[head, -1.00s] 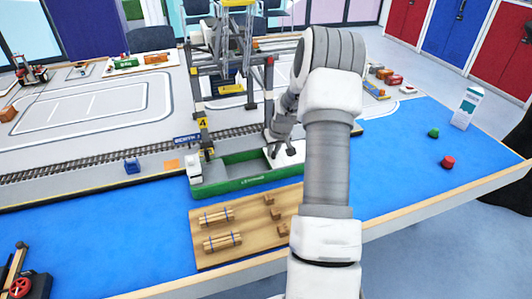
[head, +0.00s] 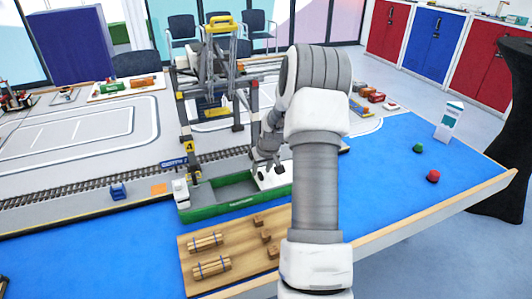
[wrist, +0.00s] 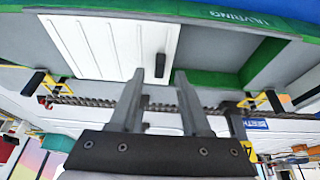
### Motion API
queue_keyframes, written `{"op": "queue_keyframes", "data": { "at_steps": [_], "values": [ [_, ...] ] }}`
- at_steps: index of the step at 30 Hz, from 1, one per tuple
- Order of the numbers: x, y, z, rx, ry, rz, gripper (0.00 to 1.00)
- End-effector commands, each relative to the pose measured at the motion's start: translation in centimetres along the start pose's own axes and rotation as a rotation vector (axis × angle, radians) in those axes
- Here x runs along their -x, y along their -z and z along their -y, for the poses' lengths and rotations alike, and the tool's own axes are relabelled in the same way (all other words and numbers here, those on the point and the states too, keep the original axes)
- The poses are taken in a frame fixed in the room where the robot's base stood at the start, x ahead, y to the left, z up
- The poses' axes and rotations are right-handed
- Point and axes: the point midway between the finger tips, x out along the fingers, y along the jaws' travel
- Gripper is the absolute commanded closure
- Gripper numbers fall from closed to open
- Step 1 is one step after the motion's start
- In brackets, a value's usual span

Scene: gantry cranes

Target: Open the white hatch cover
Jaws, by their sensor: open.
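The white hatch cover (wrist: 105,42) lies on the green toy ship in the wrist view, with a small dark handle (wrist: 160,65) near its right edge. To its right is an open grey hold section (wrist: 210,55). My gripper (wrist: 158,88) is open and empty, its two fingers spread with the handle just beyond and between their tips. No contact with the handle shows. In the head view the green ship (head: 235,208) lies beside the quay, and my gripper (head: 264,170) is over its right part. My arm hides the ship's right end and part of the cover.
A gantry crane (head: 215,95) stands over the ship just left of my arm. A wooden board (head: 225,262) with log bundles and blocks lies in front. Red (head: 433,176) and green (head: 418,148) buoys sit on clear blue table to the right.

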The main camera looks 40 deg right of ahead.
Motion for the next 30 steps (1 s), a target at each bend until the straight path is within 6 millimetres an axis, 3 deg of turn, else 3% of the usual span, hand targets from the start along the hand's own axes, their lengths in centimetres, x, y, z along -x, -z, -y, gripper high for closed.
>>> {"op": "queue_keyframes", "data": {
  "at_steps": [12,18,24,30],
  "values": [
    [9.6,0.1,-0.1,-0.001,-0.002,-0.004,0.53],
    [13.3,0.0,-0.1,-0.001,-0.002,-0.002,0.53],
    [15.0,0.0,0.0,0.0,-0.001,-0.001,0.53],
    [15.3,0.0,0.0,0.0,0.0,0.0,0.53]
  ]
}}
